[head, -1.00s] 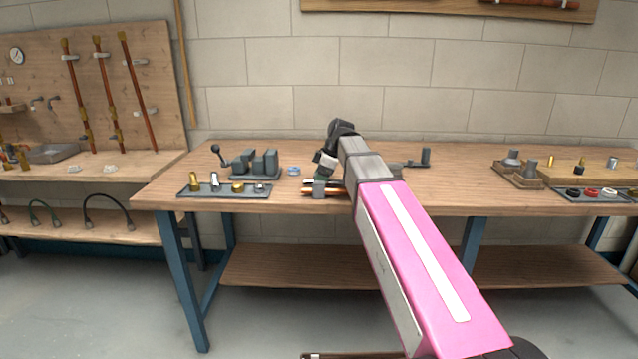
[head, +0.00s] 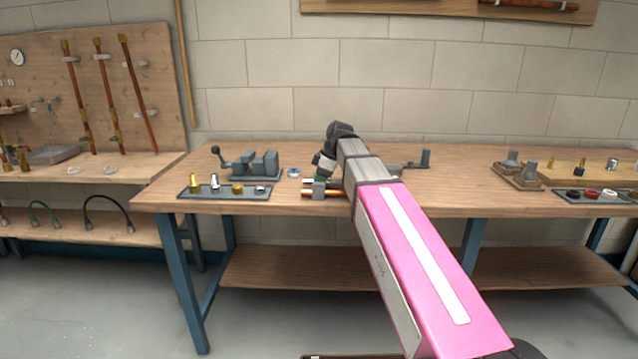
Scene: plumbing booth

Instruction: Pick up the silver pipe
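A short silver pipe (head: 309,181) lies near the front of the workbench, with its left end showing. Just in front of it is a copper pipe (head: 308,194), also lying crosswise. A small grey block (head: 319,188) sits at the pipes. My gripper (head: 324,178) points down at the silver pipe, just behind the grey block. My wrist and arm hide the pipes' right part. The fingers are too small and too covered to tell whether they are open or shut, or touching the pipe.
A grey tray with brass and silver fittings (head: 224,193) lies to the left, with a dark vise (head: 255,165) behind it. A blue-and-white ring (head: 293,173) is close to my gripper. The wooden workbench (head: 450,190) is mostly clear right of my arm.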

